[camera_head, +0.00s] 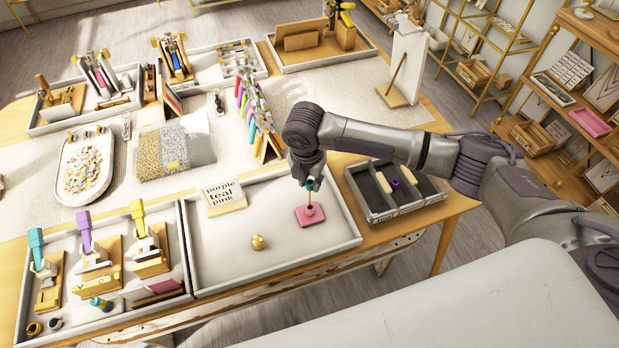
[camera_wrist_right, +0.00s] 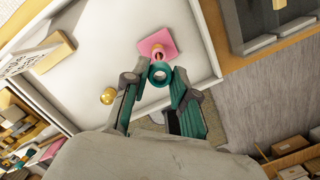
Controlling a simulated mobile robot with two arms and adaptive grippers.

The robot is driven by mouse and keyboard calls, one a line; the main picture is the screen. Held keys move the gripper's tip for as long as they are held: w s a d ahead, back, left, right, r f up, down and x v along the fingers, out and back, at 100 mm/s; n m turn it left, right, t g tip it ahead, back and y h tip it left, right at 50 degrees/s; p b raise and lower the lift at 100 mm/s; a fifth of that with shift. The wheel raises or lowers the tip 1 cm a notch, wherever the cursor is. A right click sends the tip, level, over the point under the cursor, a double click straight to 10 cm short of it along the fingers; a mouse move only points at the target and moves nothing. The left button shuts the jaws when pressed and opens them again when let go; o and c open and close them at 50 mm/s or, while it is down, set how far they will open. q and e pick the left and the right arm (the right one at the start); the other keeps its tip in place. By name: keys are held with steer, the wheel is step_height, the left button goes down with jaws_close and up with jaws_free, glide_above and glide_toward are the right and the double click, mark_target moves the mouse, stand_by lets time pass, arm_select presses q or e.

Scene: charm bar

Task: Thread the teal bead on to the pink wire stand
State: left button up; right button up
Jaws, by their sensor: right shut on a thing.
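The pink wire stand (camera_head: 301,217) sits in the white tray, its square pink base flat and a thin gold wire (camera_head: 310,198) rising from it. My right gripper (camera_head: 309,183) points down over the stand. It is shut on the teal bead (camera_wrist_right: 152,77), a ring between the fingertips (camera_wrist_right: 158,80) in the wrist view. In the head view the bead is at the wire's upper end; I cannot tell whether it is around the wire or just above it. My left gripper is not in view.
A card reading purple, teal, pink (camera_head: 224,197) and a gold ball (camera_head: 258,242) share the white tray (camera_head: 208,285). A dark compartment tray (camera_head: 377,206) with a purple bead (camera_head: 395,183) stands to the right. A rack of coloured items (camera_head: 262,118) stands behind.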

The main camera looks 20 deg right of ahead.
steer(key=shift+f+p, duration=0.35)
steer(key=shift+p, duration=0.2)
stand_by(1.1)
steer(key=shift+f, duration=0.5)
stand_by(0.8)
steer(key=shift+f, duration=0.45)
stand_by(1.0)
steer(key=o, duration=0.9)
steer(key=shift+r, duration=0.1)
steer(key=r, duration=0.7)
steer(key=s+a+r, duration=0.1)
steer(key=r, duration=0.3)
steer(key=shift+s+r, duration=0.1)
steer(key=shift+r, duration=0.25)
